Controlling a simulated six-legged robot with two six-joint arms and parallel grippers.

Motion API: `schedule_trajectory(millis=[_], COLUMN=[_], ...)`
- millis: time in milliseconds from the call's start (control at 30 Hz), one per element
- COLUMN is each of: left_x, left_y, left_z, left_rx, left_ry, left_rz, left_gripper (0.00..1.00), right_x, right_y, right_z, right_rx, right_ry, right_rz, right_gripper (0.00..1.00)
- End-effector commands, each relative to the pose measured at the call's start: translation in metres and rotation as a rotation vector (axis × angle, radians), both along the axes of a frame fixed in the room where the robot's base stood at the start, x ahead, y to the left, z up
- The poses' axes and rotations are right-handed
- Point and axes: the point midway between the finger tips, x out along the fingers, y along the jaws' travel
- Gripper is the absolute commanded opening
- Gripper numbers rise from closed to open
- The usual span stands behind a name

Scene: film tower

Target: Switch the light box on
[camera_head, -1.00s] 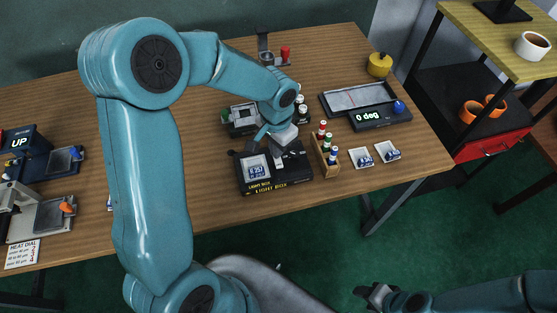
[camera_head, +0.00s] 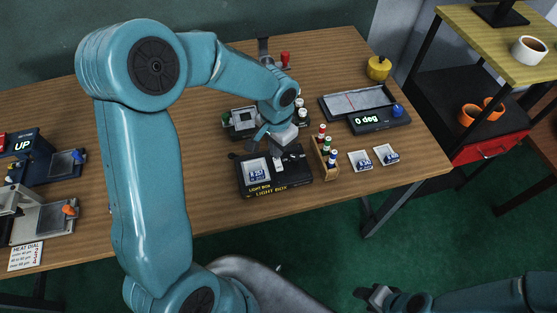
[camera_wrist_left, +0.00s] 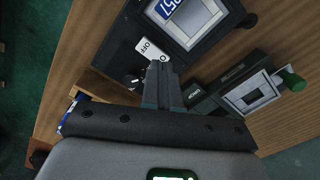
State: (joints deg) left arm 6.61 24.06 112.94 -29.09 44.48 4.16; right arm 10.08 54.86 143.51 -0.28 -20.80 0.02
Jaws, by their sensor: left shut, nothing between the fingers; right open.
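In the left wrist view the light box (camera_wrist_left: 205,48) shows a white switch (camera_wrist_left: 148,50) marked OFF beside the panel. My left gripper (camera_wrist_left: 160,68) is shut and empty, its fingertips at the near edge of that switch. I cannot tell if they touch it. In the head view its fingers are largely hidden by the wrist. My right gripper (camera_head: 374,294) is open and empty, low in front of the table.
A wooden rack of small bottles (camera_head: 325,157) stands just right of the light box. Two cards (camera_head: 361,161) lie further right. A device with a green knob (camera_wrist_left: 245,92) sits close to my left gripper.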

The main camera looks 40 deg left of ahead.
Motion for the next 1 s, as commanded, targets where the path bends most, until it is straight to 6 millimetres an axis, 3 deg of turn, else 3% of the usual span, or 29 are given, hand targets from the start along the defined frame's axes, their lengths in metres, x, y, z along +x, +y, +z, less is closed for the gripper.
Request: schedule_trajectory(millis=[467, 1000], left_x=[0.000, 0.000], left_y=[0.000, 0.000], left_z=[0.046, 0.046], left_rx=[0.000, 0.000], left_ry=[-0.002, -0.001], left_rz=[0.000, 0.000], left_gripper=[0.00, 0.00], right_x=[0.000, 0.000], right_y=[0.000, 0.000], right_z=[0.033, 0.033], right_rx=[0.000, 0.000], right_ry=[0.000, 0.000], right_rz=[0.000, 0.000], right_gripper=[0.48, 0.48])
